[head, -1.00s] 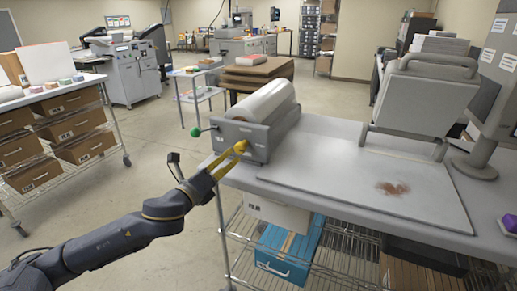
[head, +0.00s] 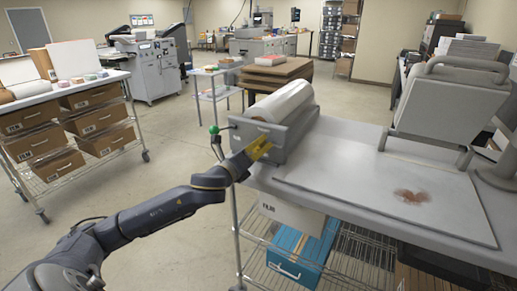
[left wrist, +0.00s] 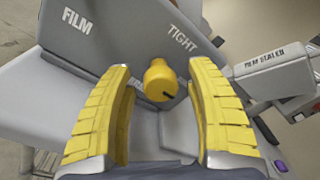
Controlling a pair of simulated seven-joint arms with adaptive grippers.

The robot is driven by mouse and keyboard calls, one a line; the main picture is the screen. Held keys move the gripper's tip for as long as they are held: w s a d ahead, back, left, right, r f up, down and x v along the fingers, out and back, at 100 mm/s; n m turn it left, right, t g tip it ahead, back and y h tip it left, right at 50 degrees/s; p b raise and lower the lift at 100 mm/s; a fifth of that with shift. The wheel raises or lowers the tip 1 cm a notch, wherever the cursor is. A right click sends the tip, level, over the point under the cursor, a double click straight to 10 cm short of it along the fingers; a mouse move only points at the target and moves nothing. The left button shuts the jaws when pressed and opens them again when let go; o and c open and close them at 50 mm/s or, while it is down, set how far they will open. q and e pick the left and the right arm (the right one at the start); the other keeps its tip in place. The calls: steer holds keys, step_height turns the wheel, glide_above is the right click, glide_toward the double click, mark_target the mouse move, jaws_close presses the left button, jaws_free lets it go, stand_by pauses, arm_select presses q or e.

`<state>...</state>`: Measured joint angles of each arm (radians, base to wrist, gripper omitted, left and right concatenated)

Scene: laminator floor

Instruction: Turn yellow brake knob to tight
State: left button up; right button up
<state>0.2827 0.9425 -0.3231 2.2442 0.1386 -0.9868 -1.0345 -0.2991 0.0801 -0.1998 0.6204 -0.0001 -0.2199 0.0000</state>
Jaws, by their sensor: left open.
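The yellow brake knob (left wrist: 159,80) sticks out from the grey film holder panel in the left wrist view, below the word TIGHT. A small dark mark shows low on its face. My left gripper (left wrist: 163,108) is open, its yellow ridged fingers on either side of the knob with gaps visible on both sides. In the head view my left gripper (head: 260,148) is at the front of the film holder (head: 279,138), and I cannot make out the knob apart from the yellow fingers. A white film roll (head: 282,100) lies in the holder. My right gripper is not in view.
A green knob (head: 214,130) on a dark lever sits left of the holder. The grey table (head: 350,133) carries a flat plate (head: 380,185) with a reddish-brown stain. A wire shelf below holds a blue box (head: 300,250). A cart with brown boxes (head: 95,98) stands left.

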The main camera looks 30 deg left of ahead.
arm_select(q)
steer(key=shift+c, duration=0.5)
jaws_close()
steer(key=n, duration=0.9)
steer(key=shift+n, duration=0.3)
steer(key=n, duration=0.4)
steer(key=shift+n+t+y, duration=0.3)
steer(key=shift+n, duration=0.1)
steer(key=shift+n+y, duration=0.3)
steer(key=shift+n, duration=1.8)
